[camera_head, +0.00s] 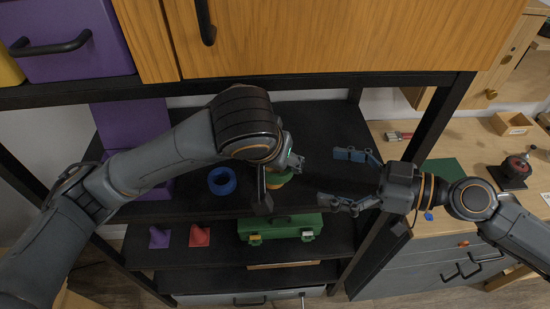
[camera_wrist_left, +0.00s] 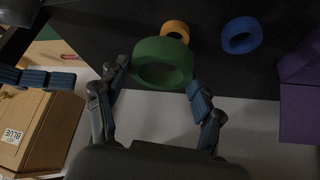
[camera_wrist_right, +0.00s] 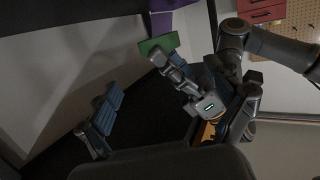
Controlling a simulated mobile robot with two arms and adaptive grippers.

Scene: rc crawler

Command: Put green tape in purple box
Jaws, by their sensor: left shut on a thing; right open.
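The green tape (camera_wrist_left: 150,50) is a thick ring between the fingers of my left gripper (camera_wrist_left: 160,97), which is shut on it. In the head view, the left gripper (camera_head: 272,178) is over the shelf and mostly hides the green tape (camera_head: 281,177). The tape also shows in the right wrist view (camera_wrist_right: 158,43). A purple box-like piece (camera_head: 130,125) stands on the shelf at the left, partly behind my left arm. A purple box with a black handle (camera_head: 90,65) sits higher up at the top left. My right gripper (camera_head: 338,177) is open and empty, right of the left one.
A blue tape (camera_head: 222,181) lies on the dark shelf, and a yellow tape (camera_wrist_left: 175,30) lies near it. A black post (camera_head: 440,115) stands near my right arm, beside a wooden workbench (camera_head: 480,150).

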